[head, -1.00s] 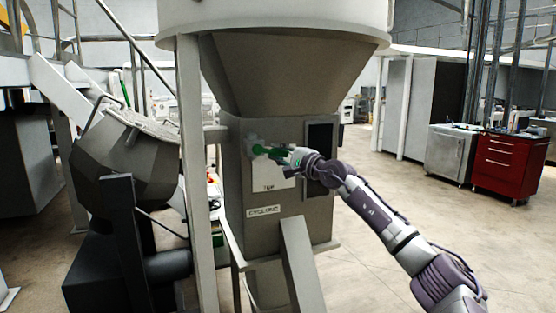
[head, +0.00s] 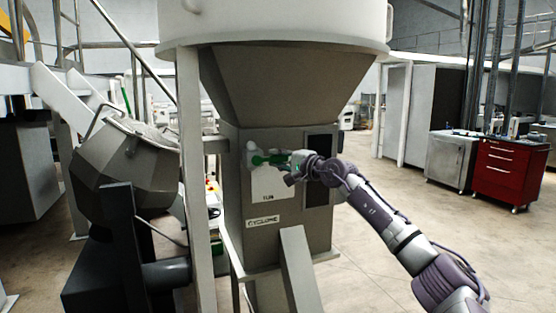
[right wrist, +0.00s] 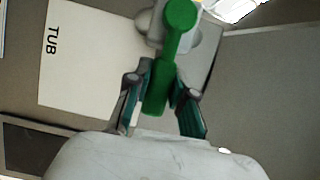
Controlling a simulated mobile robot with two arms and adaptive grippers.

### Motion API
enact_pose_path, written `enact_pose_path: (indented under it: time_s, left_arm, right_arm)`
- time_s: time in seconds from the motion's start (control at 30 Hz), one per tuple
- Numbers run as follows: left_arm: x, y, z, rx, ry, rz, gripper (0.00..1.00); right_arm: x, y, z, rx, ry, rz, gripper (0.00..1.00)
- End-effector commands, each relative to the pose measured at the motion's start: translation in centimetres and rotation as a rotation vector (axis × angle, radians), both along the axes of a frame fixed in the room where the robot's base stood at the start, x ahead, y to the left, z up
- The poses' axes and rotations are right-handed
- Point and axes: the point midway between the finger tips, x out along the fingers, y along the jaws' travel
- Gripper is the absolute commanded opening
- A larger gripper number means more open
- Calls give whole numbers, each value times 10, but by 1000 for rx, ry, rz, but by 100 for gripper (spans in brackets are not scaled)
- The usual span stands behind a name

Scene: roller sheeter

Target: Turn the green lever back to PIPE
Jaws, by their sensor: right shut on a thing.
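The green lever (head: 272,160) sits on a grey mount on the front of the cyclone's box body (head: 240,190). In the head view it points to the right, close to level. My right gripper (head: 290,159) is shut on the lever's free end. The right wrist view shows the lever (right wrist: 176,42) running from its round pivot down between the two fingers of the right gripper (right wrist: 163,95). A pale plate (right wrist: 85,60) beside it reads TUB; it shows below the lever in the head view (head: 272,184). I see no PIPE marking. My left gripper is not in view.
A dark panel (head: 320,165) is on the body right of the lever. A CYCLONE sign (head: 262,220) is lower down. A grey post (head: 190,150) and a faceted drum (head: 125,170) stand left. A red cabinet (head: 508,170) stands far right, with clear floor before it.

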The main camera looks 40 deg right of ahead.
Motion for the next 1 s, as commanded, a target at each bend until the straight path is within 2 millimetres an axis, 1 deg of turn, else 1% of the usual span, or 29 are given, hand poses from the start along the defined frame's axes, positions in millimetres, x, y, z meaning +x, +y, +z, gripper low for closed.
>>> enact_pose_path:
  time_s: [0.03, 0.17, 0.47, 0.57, 0.67, 0.77, 0.9, 1.0]
  left_arm:
    - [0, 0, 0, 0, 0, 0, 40]
    - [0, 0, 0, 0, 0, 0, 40]
    - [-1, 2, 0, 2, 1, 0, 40]
    - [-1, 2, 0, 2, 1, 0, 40]
    - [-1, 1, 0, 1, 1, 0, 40]
    - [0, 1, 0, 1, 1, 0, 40]
    - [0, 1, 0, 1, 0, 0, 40]
    - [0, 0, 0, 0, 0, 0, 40]
  right_arm:
    - [0, 0, 0, -7, -2, 0, 28]
    - [0, 0, 0, -5, -2, 0, 49]
    - [-1, 0, 0, -3, -1, 0, 49]
    - [-6, -2, -1, -4, -1, -2, 49]
    - [-18, -4, -1, -6, -1, -3, 49]
    - [-37, -6, -1, -9, 2, -3, 49]
    - [-68, -9, -1, -11, 5, -3, 49]
    - [-86, -12, -1, -10, 4, -3, 49]
